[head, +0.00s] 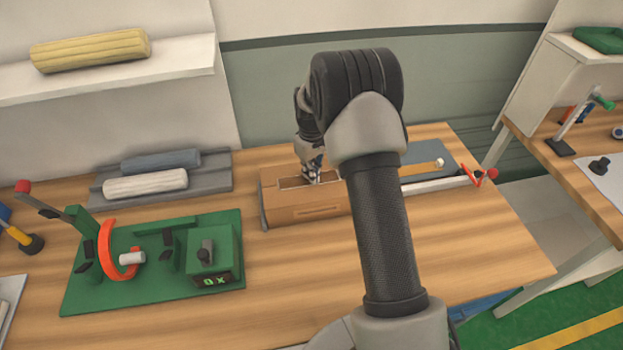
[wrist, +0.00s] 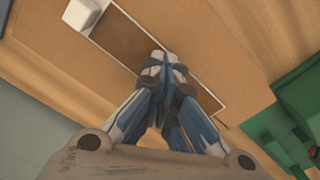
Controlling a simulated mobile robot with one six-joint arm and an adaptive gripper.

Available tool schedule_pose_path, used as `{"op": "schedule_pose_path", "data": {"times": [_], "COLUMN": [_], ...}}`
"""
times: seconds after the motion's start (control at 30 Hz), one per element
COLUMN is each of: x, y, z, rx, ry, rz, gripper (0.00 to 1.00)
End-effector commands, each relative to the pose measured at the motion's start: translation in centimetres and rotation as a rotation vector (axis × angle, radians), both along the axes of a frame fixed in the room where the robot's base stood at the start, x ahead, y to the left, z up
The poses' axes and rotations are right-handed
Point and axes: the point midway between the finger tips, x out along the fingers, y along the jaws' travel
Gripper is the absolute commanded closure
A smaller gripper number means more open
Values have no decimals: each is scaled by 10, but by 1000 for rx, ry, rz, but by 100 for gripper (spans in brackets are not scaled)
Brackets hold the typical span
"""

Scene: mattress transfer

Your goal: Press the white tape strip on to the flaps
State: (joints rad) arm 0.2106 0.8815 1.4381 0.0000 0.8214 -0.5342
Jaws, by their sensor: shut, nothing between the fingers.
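A tan cardboard box (head: 290,207) lies on the workbench, its right part hidden behind my arm. In the wrist view its top (wrist: 215,45) carries a long brown strip with thin white edges (wrist: 122,40). A plain white tape band is not clearly visible; this white-edged strip lies where the flaps are. A small white block (wrist: 82,15) sits at the strip's upper left end. My gripper (head: 313,181) points down at the box top. In the wrist view its fingertips (wrist: 164,66) are together and empty over the strip. I cannot tell whether they touch it.
A green fixture (head: 155,285) with an orange clamp stands left of the box. Grey and white rolls lie on a grey tray (head: 220,178) behind it. A blue-grey mat (head: 425,152) and a rail with a red handle (head: 485,176) lie to the right. The front bench is clear.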

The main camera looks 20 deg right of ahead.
Motion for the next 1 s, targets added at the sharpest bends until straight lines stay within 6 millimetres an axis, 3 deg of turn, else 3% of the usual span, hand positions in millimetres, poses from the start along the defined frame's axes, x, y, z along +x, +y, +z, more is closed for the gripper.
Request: {"op": "schedule_pose_path", "data": {"times": [0.23,1.0], "x": [0,0], "y": [0,0], "z": [6,68], "rx": [1,0], "ry": [1,0], "rz": [0,0], "gripper": [100,100]}}
